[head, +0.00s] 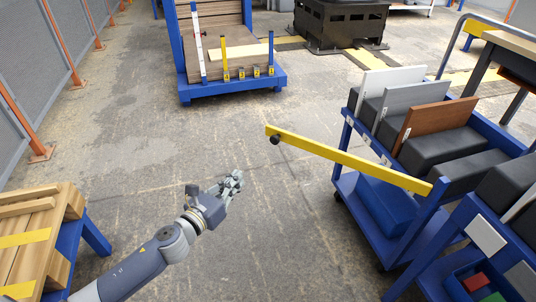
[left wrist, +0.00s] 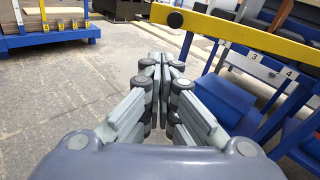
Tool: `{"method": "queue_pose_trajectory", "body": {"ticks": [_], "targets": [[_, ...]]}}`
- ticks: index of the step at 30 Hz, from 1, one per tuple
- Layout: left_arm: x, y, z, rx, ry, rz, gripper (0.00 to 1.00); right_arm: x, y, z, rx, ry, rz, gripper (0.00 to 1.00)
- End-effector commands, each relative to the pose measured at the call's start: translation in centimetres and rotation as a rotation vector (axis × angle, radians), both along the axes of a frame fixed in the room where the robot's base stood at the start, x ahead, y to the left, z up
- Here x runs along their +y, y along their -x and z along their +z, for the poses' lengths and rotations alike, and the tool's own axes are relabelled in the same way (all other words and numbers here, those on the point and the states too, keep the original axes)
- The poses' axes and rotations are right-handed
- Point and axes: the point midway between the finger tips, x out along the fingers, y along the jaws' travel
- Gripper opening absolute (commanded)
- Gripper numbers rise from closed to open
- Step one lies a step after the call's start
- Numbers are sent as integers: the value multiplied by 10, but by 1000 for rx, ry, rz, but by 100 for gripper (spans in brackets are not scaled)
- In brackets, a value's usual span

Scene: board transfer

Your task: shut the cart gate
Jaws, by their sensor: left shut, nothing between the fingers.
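The cart gate is a yellow bar (head: 350,158) with a black round knob (head: 275,140) near its free end. It stands swung out from the blue cart (head: 362,215) at the right, over open floor. My left gripper (head: 236,178) is shut and empty, in front of and to the left of the bar's free end, apart from it. In the left wrist view the shut fingers (left wrist: 165,62) point toward the yellow bar (left wrist: 235,33), which crosses beyond them with its knob (left wrist: 175,19) at the left end. My right gripper is not in view.
The cart holds black blocks with grey and brown boards (head: 437,118) upright between them. A blue rack (head: 232,90) with numbered posts stands at the back. A wooden stack (head: 40,235) is at the lower left. The concrete floor (head: 160,150) between them is clear.

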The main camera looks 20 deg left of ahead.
Motion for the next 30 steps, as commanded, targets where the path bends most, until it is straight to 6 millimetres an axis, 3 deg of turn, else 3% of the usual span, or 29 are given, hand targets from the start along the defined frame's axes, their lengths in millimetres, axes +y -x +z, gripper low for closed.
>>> {"method": "queue_pose_trajectory", "body": {"ticks": [6, 11, 20, 30], "targets": [[-14, 1, 19, -87, -117, -50, 0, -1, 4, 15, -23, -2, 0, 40], [-17, -9, 21, -90, -118, -49, 0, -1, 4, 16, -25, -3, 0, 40], [-28, -49, 19, -90, -117, -48, 0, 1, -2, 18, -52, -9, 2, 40], [-42, -100, 16, -88, -116, -47, 0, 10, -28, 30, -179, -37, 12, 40]]}}
